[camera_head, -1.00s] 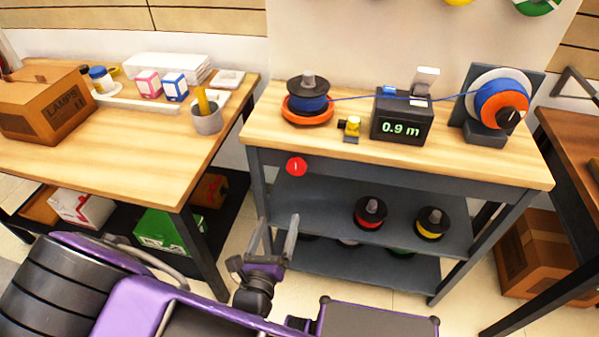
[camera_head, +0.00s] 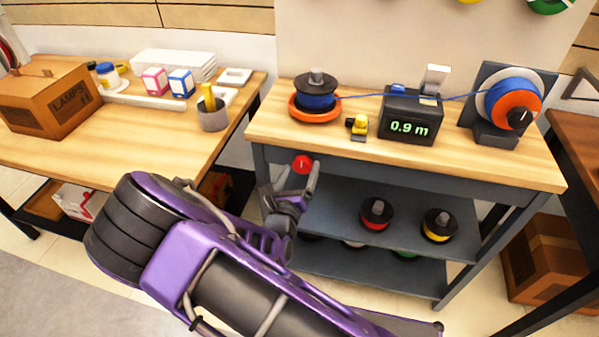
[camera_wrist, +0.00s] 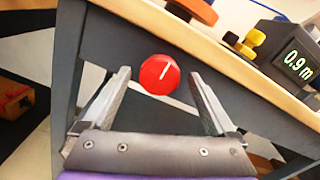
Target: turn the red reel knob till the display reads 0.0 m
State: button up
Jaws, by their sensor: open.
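The red reel knob (camera_head: 302,165) is a round disc on the front face of the workbench, below its top at the left. In the wrist view the red knob (camera_wrist: 160,74) has a white pointer line tilted slightly right of upright. My gripper (camera_head: 295,172) is open, and its fingers (camera_wrist: 162,95) lie on either side of the knob in the wrist view. I cannot tell whether they touch it; nothing is between them but the knob ahead. The black display box (camera_head: 409,127) reads 0.9 m in green.
A blue spool (camera_head: 317,95) on an orange base feeds a blue cable to the orange-and-blue reel (camera_head: 513,103) at the right. A yellow fitting (camera_head: 358,127) sits between spool and display. Red and yellow spools stand on the shelf (camera_head: 335,205) below. A second table (camera_head: 150,150) stands at the left.

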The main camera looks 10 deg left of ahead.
jog(key=shift+c, duration=0.2)
jog(key=c, duration=1.3)
jog(key=shift+m, duration=0.3)
jog(key=shift+d+m+p, duration=0.1)
jog(key=shift+m+p, duration=0.45)
jog(key=shift+m, duration=0.45)
jog(key=m, duration=0.3)
jog(key=shift+m, duration=0.3)
jog(key=m+b, duration=0.1)
jog(key=m, duration=0.5)
jog(key=shift+d+f, duration=0.1)
jog(key=m, duration=0.6)
jog(key=shift+m+b, duration=0.3)
jog(key=shift+m, duration=0.1)
jog(key=m, duration=0.6)
jog(key=shift+f+m, duration=0.15)
jog(key=shift+m, duration=0.15)
